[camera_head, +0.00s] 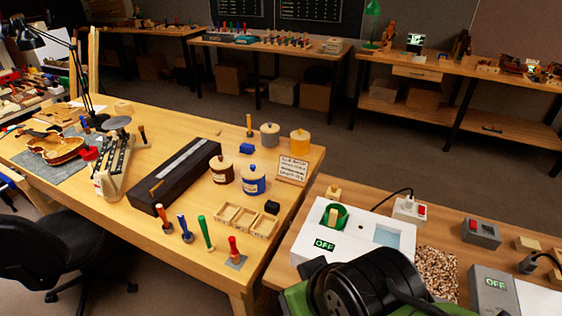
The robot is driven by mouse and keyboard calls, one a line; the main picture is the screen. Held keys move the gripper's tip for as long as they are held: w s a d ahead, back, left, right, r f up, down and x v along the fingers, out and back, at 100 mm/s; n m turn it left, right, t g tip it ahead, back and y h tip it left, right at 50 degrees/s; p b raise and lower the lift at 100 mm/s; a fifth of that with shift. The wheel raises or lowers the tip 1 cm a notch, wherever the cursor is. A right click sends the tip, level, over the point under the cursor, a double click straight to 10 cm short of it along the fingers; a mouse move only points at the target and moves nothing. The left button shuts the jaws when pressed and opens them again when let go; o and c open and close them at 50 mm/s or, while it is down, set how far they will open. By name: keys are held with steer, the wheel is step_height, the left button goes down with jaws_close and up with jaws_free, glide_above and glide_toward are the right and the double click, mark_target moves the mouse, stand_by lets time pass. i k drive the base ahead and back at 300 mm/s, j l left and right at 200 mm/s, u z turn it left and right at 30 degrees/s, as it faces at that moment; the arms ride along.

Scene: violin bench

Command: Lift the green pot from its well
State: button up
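The green pot (343,221) sits in the round well at the left of a white unit (305,232) on the near right bench. Its green rim shows, with a pale wooden piece upright at its middle. How deep it sits is hidden. The front of the unit carries a small dark display with green letters that seem to read OFF. A black, rounded part of my own arm fills the bottom centre, in front of the unit's lower right. My gripper's fingers do not show.
A pale blue rectangular recess (394,236) lies right of the pot. A white box with a red switch (410,210) and a cable stands behind it. A wooden knobbed piece (333,192) stands behind the unit. Wood chips (437,272) and grey boxes (481,233) lie to the right.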

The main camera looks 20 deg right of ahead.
mark_target(335, 213)
steer(key=l+u, duration=0.35)
steer(key=k+l+u, duration=0.1)
steer(key=l+u, duration=0.25)
steer(key=l, duration=0.15)
